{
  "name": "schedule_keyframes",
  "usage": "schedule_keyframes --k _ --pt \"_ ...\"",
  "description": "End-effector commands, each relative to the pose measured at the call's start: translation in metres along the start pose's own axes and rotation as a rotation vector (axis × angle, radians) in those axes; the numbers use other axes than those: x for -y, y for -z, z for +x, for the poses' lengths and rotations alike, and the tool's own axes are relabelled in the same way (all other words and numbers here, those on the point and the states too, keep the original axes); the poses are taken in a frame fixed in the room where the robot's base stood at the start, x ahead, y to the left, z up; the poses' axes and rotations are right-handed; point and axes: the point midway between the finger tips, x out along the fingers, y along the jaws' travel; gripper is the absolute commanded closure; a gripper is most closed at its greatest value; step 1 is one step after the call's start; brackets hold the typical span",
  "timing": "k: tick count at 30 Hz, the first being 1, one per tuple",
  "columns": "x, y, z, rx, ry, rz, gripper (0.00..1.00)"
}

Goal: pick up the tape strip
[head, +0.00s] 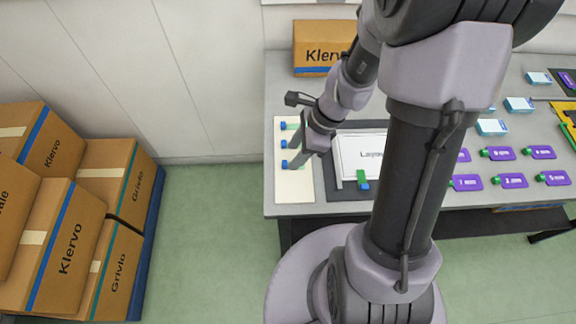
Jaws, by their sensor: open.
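Small blue-and-green pieces (284,144) stand in a column on a cream board (304,190) at the table's left end. They look like tape strips, but are too small to be sure. Another blue-and-green piece (363,182) lies at the front edge of a white sheet (360,146) marked "Layou...". My gripper (296,168) is over the cream board, pointing down, close beside the lowest piece in the column. It is open. I cannot tell whether it touches the piece, and my arm hides part of the board and sheet.
Purple tags (509,181) with green ends lie on the right of the grey table (325,208). Pale blue-and-white cards (518,105) lie behind them. A Klervo carton (318,60) stands at the back. Stacked cartons (65,240) fill the left floor; green floor between is clear.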

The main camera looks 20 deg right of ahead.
Motion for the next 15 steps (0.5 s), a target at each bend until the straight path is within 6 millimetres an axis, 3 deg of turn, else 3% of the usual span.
schedule_keyframes --k 6,12,15 --pt "0.002 -0.001 0.046 0.000 -0.002 -0.001 0.55" --pt "0.002 -0.003 0.044 0.000 -0.001 -0.001 0.55" --pt "0.002 -0.003 0.044 0.000 -0.001 -0.001 0.72"
